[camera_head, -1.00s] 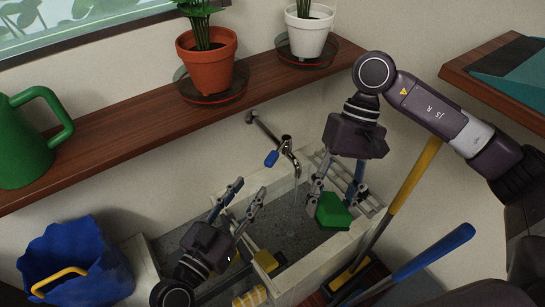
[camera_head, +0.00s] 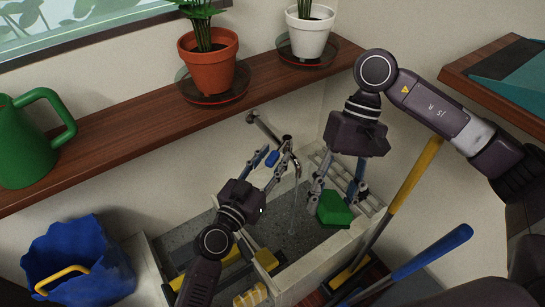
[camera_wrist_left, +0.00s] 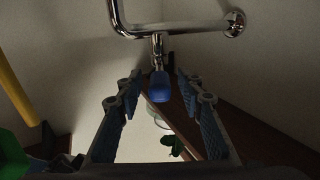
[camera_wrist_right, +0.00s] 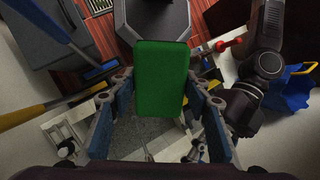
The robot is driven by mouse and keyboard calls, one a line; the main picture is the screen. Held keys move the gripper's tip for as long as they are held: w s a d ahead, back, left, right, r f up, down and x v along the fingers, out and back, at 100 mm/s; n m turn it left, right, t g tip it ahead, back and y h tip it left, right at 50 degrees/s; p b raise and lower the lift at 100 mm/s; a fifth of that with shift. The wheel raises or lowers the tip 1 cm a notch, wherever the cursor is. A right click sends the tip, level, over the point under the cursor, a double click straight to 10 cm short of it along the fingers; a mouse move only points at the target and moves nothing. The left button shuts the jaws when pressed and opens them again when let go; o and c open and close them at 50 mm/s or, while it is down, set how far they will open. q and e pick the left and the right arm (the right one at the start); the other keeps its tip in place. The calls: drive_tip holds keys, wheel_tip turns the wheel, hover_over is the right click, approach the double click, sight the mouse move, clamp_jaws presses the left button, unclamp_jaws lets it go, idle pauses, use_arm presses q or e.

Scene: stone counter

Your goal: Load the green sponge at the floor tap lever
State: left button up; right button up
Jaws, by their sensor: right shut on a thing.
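The chrome tap (camera_head: 287,146) comes out of the wall above the basin, with its blue lever (camera_head: 272,158). A thin pale stream seems to hang below the spout. My left gripper (camera_head: 271,164) is open at the lever. In the left wrist view the blue lever (camera_wrist_left: 160,86) lies between the spread fingers, with gaps on both sides. My right gripper (camera_head: 334,196) is shut on the green sponge (camera_head: 334,209) above the right side of the basin. In the right wrist view the sponge (camera_wrist_right: 161,78) sits between the fingertips, partly hiding what is behind.
The stone basin (camera_head: 317,262) has a slatted ledge at right. A blue bucket (camera_head: 80,262) stands left. A wooden shelf (camera_head: 130,119) above holds a green watering can (camera_head: 24,150) and potted plants. Yellow (camera_head: 412,180) and blue (camera_head: 430,252) handles lean at right.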

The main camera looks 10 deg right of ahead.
use_arm(q)
clamp_jaws()
idle(0.4)
